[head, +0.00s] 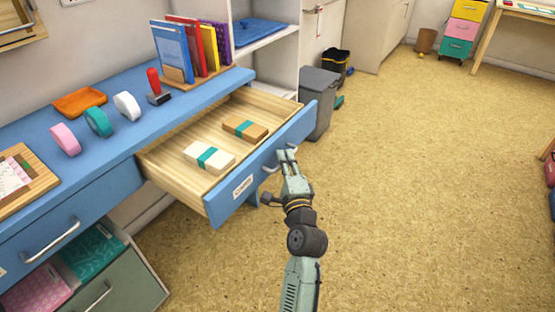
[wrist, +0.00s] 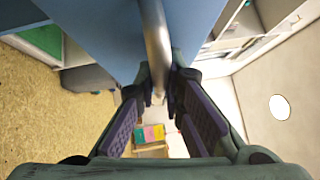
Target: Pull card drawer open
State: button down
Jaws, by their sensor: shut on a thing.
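The card drawer (head: 219,207) is pulled well out from the blue desk in the head view. It has a blue front with a white label and a pale wooden inside. Two banded card stacks lie in it, a white one (head: 198,158) and a brown one (head: 256,134). My gripper (head: 285,160) is at the drawer front, shut on its metal handle. In the wrist view the handle (wrist: 155,45) runs between the fingertips of my gripper (wrist: 159,90), beside the blue drawer front (wrist: 100,30).
The blue desk top (head: 110,135) holds tape rolls, a red-handled stamp (head: 155,83) and upright books (head: 185,50). A closed drawer handle (head: 52,240) is at the left. A grey bin (head: 318,100) stands beyond the drawer. The floor (head: 430,180) to the right is clear.

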jog(key=shift+s+d, duration=0.55)
jog(key=shift+d, duration=0.1)
jog(key=c, duration=1.7)
grip_release()
jog(key=s, duration=0.5)
jog(key=s+d+f, duration=0.1)
jog(key=s, duration=0.1)
jog(key=shift+s+d, duration=0.1)
jog(key=shift+s, duration=0.1)
